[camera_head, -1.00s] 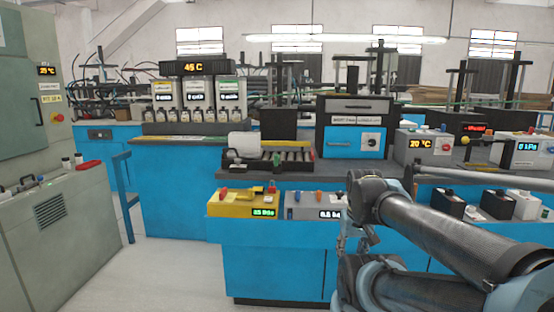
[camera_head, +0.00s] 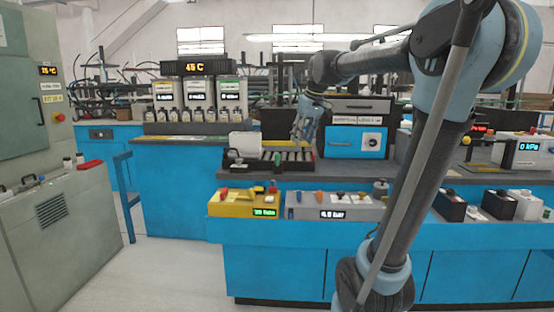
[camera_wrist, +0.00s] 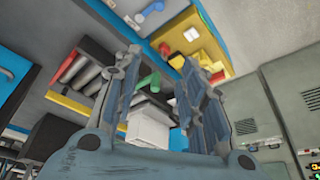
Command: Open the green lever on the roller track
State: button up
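The roller track (camera_head: 290,156) lies on the grey bench top, with dark side rails and grey rollers. Its rollers also show at the left of the wrist view (camera_wrist: 82,72). A green lever (camera_wrist: 150,82) shows between my fingers in the wrist view, close to the track's end; I cannot make it out in the head view. My gripper (camera_head: 299,138) is above the right part of the track, pointing down. In the wrist view my gripper (camera_wrist: 161,58) has its two fingers spread apart with nothing held. The lever appears beyond the fingers; contact cannot be told.
A white roll-like object (camera_head: 243,141) stands at the track's left end. A blue-fronted oven box (camera_head: 355,142) is close to my gripper's right. A yellow control box (camera_head: 230,208) and a grey one (camera_head: 310,210) sit on the lower front ledge.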

jog(key=n, duration=0.2)
send_near(277, 156)
jog(key=shift+y, duration=0.3)
jog(key=x, duration=0.7)
jog(key=w+x, duration=0.1)
jog(key=x, duration=0.2)
jog(key=shift+d+f, duration=0.15)
jog(key=shift+d, duration=0.1)
jog(key=shift+c, duration=0.6)
grip_shut()
